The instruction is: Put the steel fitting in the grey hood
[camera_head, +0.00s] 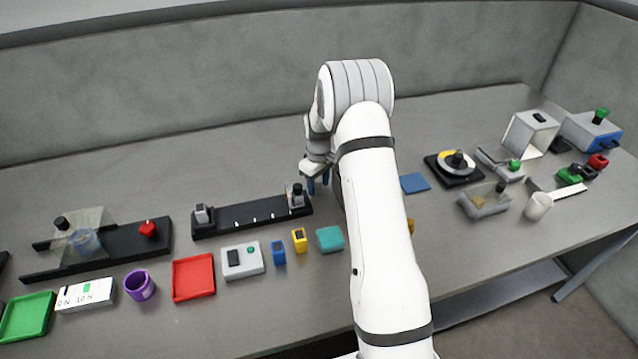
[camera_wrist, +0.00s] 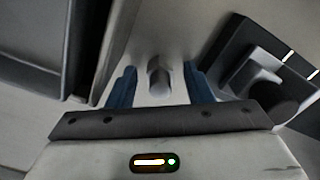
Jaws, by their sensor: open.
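My gripper (camera_head: 318,184) points down at the back middle of the table, just behind the right end of a black rail. Its two blue fingers (camera_wrist: 160,86) are apart in the wrist view. A small grey metallic cylinder, apparently the steel fitting (camera_wrist: 159,77), shows between them; I cannot tell whether either finger touches it. In the head view I cannot make out the fitting near the fingers. A light grey box-like housing, apparently the grey hood (camera_head: 542,143), stands at the far right of the table with a dark mark on top.
The black rail (camera_head: 245,216) with end blocks lies close to the gripper; its knob end (camera_wrist: 272,98) shows in the wrist view. A turntable (camera_head: 455,163), a clear-topped box (camera_head: 485,200) and a white cup (camera_head: 538,206) stand before the hood. A blue pad (camera_head: 414,183) lies right of my arm.

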